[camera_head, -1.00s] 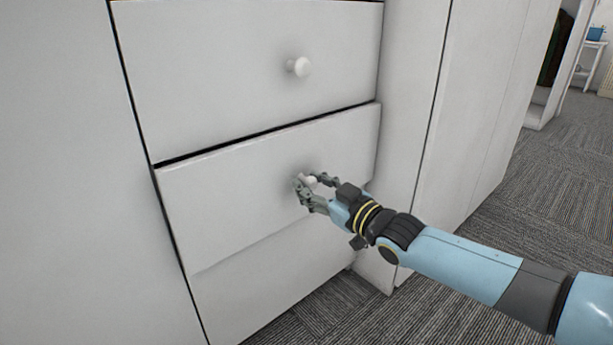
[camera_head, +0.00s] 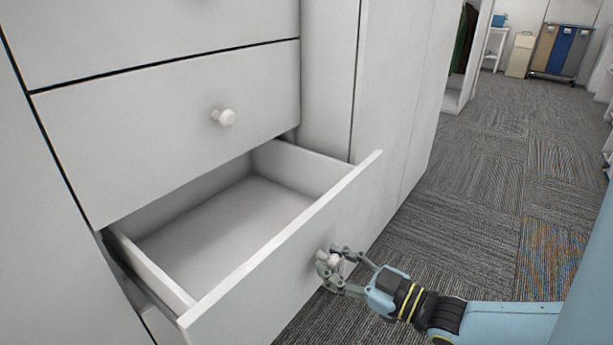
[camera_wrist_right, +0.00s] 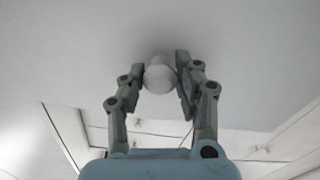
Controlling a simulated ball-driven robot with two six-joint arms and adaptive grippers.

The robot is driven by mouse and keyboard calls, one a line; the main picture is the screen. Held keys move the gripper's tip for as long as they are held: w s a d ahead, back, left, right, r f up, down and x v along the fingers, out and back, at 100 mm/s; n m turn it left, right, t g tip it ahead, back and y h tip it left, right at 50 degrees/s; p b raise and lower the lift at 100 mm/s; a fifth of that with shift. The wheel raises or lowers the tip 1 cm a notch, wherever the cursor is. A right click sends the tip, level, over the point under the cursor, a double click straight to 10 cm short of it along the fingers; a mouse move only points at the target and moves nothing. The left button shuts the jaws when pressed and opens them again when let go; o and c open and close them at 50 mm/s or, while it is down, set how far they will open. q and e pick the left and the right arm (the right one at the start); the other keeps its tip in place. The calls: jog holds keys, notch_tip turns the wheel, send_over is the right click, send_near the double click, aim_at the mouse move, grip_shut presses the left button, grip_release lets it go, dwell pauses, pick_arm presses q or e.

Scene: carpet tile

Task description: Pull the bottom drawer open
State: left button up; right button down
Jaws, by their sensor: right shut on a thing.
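The bottom drawer (camera_head: 300,243) stands well open from the white cabinet, and its empty inside shows in the head view. My right gripper (camera_head: 332,266) is shut on the drawer's round white knob (camera_head: 333,260), at the front panel's right part. In the right wrist view the knob (camera_wrist_right: 159,76) sits between the two fingers of the gripper (camera_wrist_right: 166,80), against the white panel. My left gripper is not in view.
A closed drawer with a knob (camera_head: 224,117) is above the open one. Tall white panels (camera_head: 390,110) stand to the right. Grey carpet (camera_head: 480,200) is clear to the right. Bins (camera_head: 557,50) stand far off at the back right.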

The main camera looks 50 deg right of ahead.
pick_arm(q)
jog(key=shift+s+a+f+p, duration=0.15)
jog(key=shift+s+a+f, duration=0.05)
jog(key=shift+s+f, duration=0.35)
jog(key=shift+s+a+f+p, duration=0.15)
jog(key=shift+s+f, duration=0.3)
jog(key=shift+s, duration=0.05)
pick_arm(e)
jog(key=shift+s+d, duration=0.15)
jog(key=shift+s, duration=1.75)
jog(key=c, duration=0.9)
grip_release()
jog(key=s+d, duration=0.1)
jog(key=s, duration=1.1)
jog(key=shift+w, duration=0.1)
